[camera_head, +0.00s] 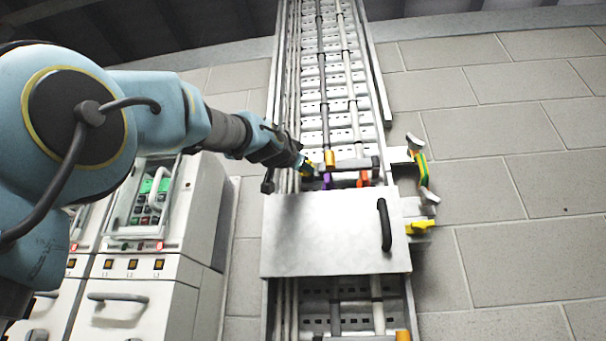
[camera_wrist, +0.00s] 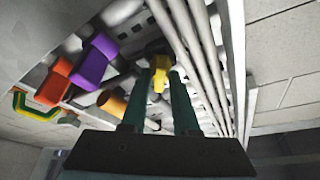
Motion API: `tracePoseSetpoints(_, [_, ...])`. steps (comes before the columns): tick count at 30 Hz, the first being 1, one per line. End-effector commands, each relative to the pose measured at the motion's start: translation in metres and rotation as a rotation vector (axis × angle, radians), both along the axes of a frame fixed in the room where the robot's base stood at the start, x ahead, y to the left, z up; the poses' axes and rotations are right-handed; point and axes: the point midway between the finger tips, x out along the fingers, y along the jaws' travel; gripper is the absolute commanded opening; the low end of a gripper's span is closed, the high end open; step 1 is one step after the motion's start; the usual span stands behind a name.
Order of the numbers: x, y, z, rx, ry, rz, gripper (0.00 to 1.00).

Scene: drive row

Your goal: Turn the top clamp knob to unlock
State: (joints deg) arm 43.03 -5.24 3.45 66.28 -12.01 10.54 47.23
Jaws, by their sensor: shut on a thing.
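My gripper (camera_head: 301,165) reaches from the left to the upper left edge of the box on the cable tray. In the wrist view its two dark green fingers (camera_wrist: 160,78) close around a small yellow knob (camera_wrist: 158,82). Only a little of that yellow shows beside the fingertips in the head view. The knob's far side and its mount are hidden, so I cannot tell its turned angle. Another yellow knob (camera_head: 420,227) sticks out at the right of the box, away from my gripper.
A pale cover (camera_head: 320,235) with a black handle (camera_head: 385,225) fronts the box. Purple (camera_wrist: 96,60) and orange-red (camera_wrist: 54,83) parts and an orange cylinder (camera_wrist: 113,103) sit close by. A green-yellow strap (camera_head: 423,170) is at right. White cabinets (camera_head: 150,290) stand left.

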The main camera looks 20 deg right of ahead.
Motion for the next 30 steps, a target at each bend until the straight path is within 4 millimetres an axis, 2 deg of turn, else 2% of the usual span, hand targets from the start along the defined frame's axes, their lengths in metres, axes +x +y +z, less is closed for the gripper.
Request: tracePoseSetpoints(30, [0.0014,-0.0008,-0.0050,-0.355,0.199,0.007,0.00])
